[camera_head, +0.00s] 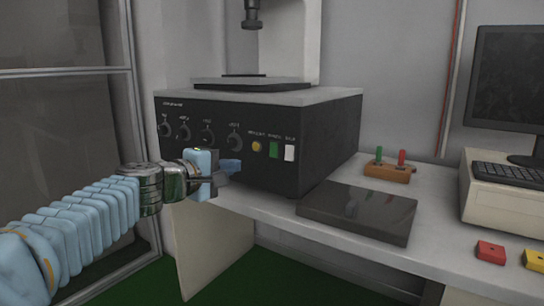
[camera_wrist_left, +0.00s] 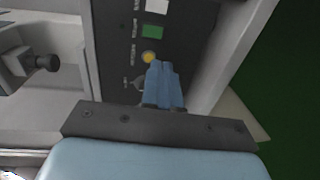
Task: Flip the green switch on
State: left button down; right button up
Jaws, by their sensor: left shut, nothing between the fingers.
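The green switch (camera_head: 273,149) is on the front panel of a black machine (camera_head: 330,140), between a yellow button (camera_head: 256,146) and a white switch (camera_head: 289,152). My left gripper (camera_head: 232,167) is in front of that panel, below and left of the green switch, its blue fingers shut with nothing between them. In the left wrist view the closed fingers (camera_wrist_left: 163,85) point at the panel, near the yellow button (camera_wrist_left: 149,57). The green switch (camera_wrist_left: 153,32) lies beyond the fingertips there, apart from them. My right gripper is not in view.
Several knobs (camera_head: 185,134) line the panel to the left. A dark flat plate (camera_head: 358,212) lies on the white table (camera_head: 280,216) at right. A wooden block with red and green pegs (camera_head: 388,172) stands behind it. A keyboard (camera_head: 512,173) and monitor are farther right.

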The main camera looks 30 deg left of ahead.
aim_at(273, 156)
pick_arm(q)
jog(key=w, duration=0.4)
jog(key=w+f+p, duration=0.1)
jog(key=w, duration=0.3)
jog(key=w+d+p, duration=0.1)
jog(key=w, duration=0.4)
jog(key=shift+f, duration=0.25)
jog(key=shift+w+f, duration=0.1)
jog(key=shift+w, duration=0.3)
jog(key=shift+w+f, duration=0.1)
jog(key=shift+w, duration=0.1)
